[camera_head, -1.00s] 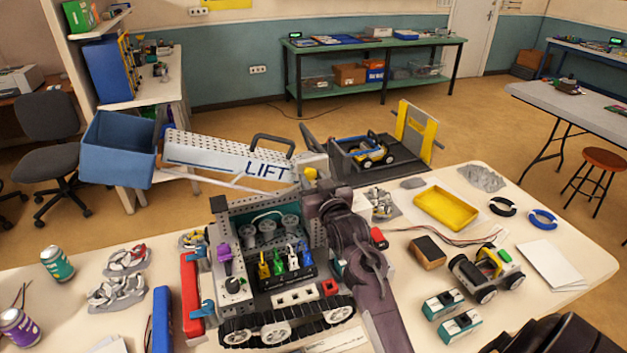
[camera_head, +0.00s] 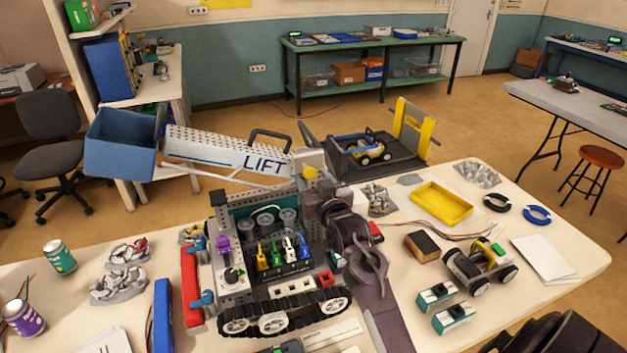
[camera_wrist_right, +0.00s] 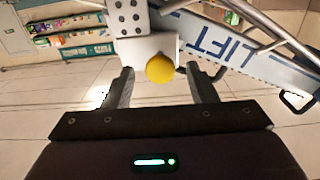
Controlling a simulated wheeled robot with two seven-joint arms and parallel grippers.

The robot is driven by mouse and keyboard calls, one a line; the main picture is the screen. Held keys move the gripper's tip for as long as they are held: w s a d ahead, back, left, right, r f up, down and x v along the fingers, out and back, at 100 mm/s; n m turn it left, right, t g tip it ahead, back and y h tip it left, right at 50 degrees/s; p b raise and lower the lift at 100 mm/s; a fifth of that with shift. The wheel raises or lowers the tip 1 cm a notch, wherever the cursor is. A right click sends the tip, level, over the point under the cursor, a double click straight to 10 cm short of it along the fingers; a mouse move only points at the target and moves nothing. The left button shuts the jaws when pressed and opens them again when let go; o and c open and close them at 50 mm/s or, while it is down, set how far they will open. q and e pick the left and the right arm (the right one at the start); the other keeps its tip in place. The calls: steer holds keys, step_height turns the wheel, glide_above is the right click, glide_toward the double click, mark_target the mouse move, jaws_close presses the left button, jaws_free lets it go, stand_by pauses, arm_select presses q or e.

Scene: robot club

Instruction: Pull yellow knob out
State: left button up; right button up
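The yellow knob (camera_head: 309,173) is a small round ball on a light grey block at the base of the white LIFT arm (camera_head: 215,150), above the tracked robot model (camera_head: 285,312). In the right wrist view the knob (camera_wrist_right: 160,68) shows centred between the two fingers of my right gripper (camera_wrist_right: 160,78). These fingers are apart, with a visible gap on each side of the knob. In the head view my right gripper (camera_head: 313,188) is just below the knob, its fingers largely hidden by my wrist. My left gripper is not in view.
A blue bin (camera_head: 120,145) hangs at the LIFT arm's left end. A yellow tray (camera_head: 441,203) and a small wheeled car (camera_head: 480,265) lie to the right.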

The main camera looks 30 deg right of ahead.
steer(key=shift+s+r, duration=0.1)
steer(key=shift+s, duration=0.15)
steer(key=b+v, duration=0.2)
steer(key=v, duration=0.5)
steer(key=shift+s+b, duration=0.25)
steer(key=shift+b, duration=0.15)
steer(key=shift+a, duration=0.1)
